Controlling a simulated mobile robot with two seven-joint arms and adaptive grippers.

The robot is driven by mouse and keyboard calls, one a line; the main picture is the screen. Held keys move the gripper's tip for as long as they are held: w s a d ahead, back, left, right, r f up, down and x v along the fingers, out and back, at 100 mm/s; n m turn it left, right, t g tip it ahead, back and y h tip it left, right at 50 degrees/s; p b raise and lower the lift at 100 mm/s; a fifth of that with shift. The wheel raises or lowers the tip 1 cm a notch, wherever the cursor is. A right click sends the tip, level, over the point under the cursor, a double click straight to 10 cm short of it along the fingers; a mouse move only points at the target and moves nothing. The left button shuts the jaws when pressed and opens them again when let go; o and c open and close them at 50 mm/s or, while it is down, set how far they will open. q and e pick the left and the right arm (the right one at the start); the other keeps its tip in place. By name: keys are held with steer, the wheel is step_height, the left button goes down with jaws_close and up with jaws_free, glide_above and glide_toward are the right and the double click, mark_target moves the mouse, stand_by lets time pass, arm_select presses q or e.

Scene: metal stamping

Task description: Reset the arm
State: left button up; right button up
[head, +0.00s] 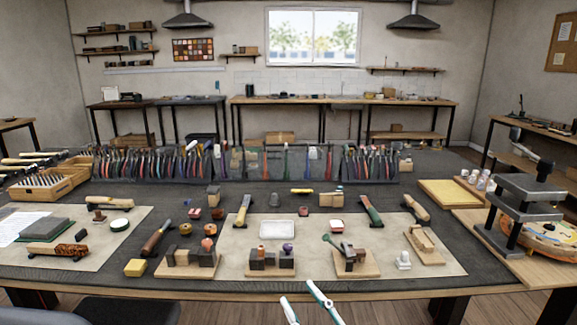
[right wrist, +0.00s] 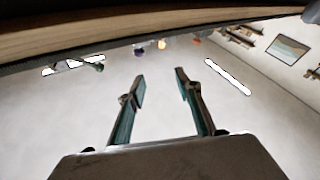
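My right gripper (head: 298,293) shows at the bottom of the head view, in front of the table's near edge. Its two white and teal fingers stand apart with nothing between them. In the right wrist view the right gripper (right wrist: 160,80) is also open and empty, with pale ceiling or wall behind it. My left gripper is in neither view.
The workbench (head: 330,285) fills the middle, its wooden edge (right wrist: 130,30) crossing the top of the right wrist view. Stamping tools, wooden blocks and a white tray (head: 277,229) lie on it. A press (head: 518,205) stands right. A dark seat (head: 140,310) is lower left.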

steer(key=s+d+f+m+g+h, duration=0.1)
steer(key=s+d+f+m+h, duration=0.15)
steer(key=f, duration=0.45)
steer(key=s+d+f+m+g+h, duration=0.1)
steer(key=s+d+f+h, duration=0.2)
steer(key=f, duration=0.4)
steer(key=s+d+f+m+g+h, duration=0.1)
steer(key=s+d+f, duration=0.1)
steer(key=d+f, duration=0.4)
steer(key=s+d+f+g+h, duration=0.1)
steer(key=s+d+f+g, duration=0.1)
steer(key=s+f, duration=0.4)
steer(key=s+d+f+m+g+h, duration=0.1)
steer(key=s+d+f+g+h, duration=0.1)
steer(key=s+f, duration=0.4)
steer(key=shift+s+d+f+g+p, duration=0.35)
steer(key=shift+d+f, duration=0.2)
steer(key=shift+d, duration=0.3)
